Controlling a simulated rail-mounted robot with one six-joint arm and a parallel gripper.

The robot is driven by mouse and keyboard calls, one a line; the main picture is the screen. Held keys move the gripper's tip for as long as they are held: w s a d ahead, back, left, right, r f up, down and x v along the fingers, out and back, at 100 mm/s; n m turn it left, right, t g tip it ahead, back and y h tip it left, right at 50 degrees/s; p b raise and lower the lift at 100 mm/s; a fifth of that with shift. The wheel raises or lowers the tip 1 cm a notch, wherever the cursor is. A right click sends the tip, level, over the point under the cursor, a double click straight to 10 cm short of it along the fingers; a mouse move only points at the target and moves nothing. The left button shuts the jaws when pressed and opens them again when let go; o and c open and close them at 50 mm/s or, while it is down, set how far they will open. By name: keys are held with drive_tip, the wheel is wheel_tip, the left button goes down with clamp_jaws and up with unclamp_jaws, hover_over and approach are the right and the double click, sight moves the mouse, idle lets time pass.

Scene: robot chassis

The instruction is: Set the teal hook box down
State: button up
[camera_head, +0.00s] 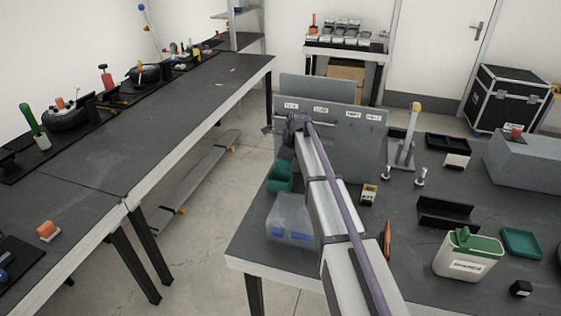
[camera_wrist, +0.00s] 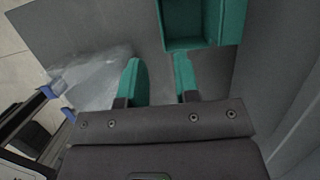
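The teal hook box (camera_head: 280,178) stands at the table's left edge, in front of the grey labelled panel in the head view. In the wrist view the teal hook box (camera_wrist: 187,44) is at the top, with its open inside facing the camera. My gripper (camera_wrist: 159,60) has two teal-tipped fingers spread apart, with only grey surface between them. The box lies just beyond the fingertips, closest to the right one. Whether that finger touches it I cannot tell. In the head view my arm hides the fingertips.
A clear plastic container (camera_head: 288,222) stands close in front of the box; it also shows in the wrist view (camera_wrist: 90,80). The labelled grey panel (camera_head: 335,125) rises behind. A small dark-and-yellow item (camera_head: 369,195) and an orange tool (camera_head: 387,240) lie right of my arm.

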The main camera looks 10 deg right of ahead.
drive_tip(key=s+n, duration=0.4)
drive_tip(key=s, duration=0.2)
drive_tip(key=s+a+n+h, duration=0.1)
drive_tip(key=s+n, duration=0.3)
drive_tip(key=s, duration=0.3)
drive_tip(key=s+a+n+g, duration=0.1)
drive_tip(key=s+n, duration=0.3)
drive_tip(key=s, duration=0.3)
drive_tip(key=shift+f+h, duration=0.25)
drive_tip(key=shift+h, duration=0.05)
drive_tip(key=s+n+h, duration=0.1)
drive_tip(key=s+n, duration=1)
drive_tip(key=s, duration=0.3)
drive_tip(key=shift+s+n+g, duration=0.3)
drive_tip(key=shift+s+n, duration=0.05)
drive_tip(key=shift+n, duration=0.05)
drive_tip(key=shift+f, duration=0.1)
